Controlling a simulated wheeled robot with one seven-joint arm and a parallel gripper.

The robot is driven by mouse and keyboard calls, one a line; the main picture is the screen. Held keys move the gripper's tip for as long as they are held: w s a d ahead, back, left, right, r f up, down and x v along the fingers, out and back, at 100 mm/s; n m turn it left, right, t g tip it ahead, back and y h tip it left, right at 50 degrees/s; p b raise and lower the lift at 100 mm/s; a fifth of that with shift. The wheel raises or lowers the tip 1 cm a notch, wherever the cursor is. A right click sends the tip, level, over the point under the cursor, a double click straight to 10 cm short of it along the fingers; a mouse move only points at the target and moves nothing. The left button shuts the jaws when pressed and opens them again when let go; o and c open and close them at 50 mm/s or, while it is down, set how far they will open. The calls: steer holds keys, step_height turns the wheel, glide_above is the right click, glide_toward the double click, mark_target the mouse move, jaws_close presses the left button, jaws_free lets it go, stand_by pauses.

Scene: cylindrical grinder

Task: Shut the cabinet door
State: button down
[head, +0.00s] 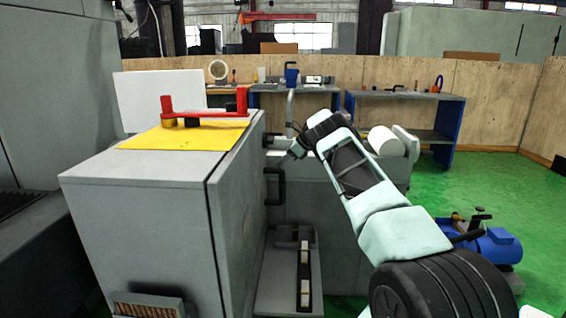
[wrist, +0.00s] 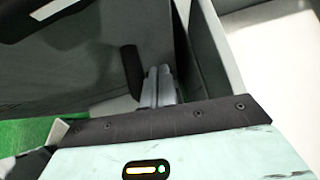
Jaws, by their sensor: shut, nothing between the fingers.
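The grey cabinet (head: 140,210) stands at the left in the head view. Its door (head: 236,215) is on the right side, seen at a steep angle, with a thin dark gap along its near edge. I cannot tell if it is fully closed. A black bar handle (head: 281,186) sticks out from the door's far part. My gripper (head: 291,158) is just above and right of this handle. In the wrist view my gripper (wrist: 158,78) is shut and empty, close beside the black handle (wrist: 131,70). Whether they touch is unclear. The dark door panel (wrist: 75,70) fills the left.
A yellow mat (head: 180,136) with a red fixture (head: 208,108) lies on the cabinet top. A grey machine base (head: 330,205) stands behind my gripper. A blue motor-like unit (head: 490,245) is on the floor at right. Green floor (head: 500,180) is open at right.

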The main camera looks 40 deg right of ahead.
steer(key=v, duration=1)
steer(key=shift+w+d, duration=0.25)
steer(key=shift+d, duration=0.05)
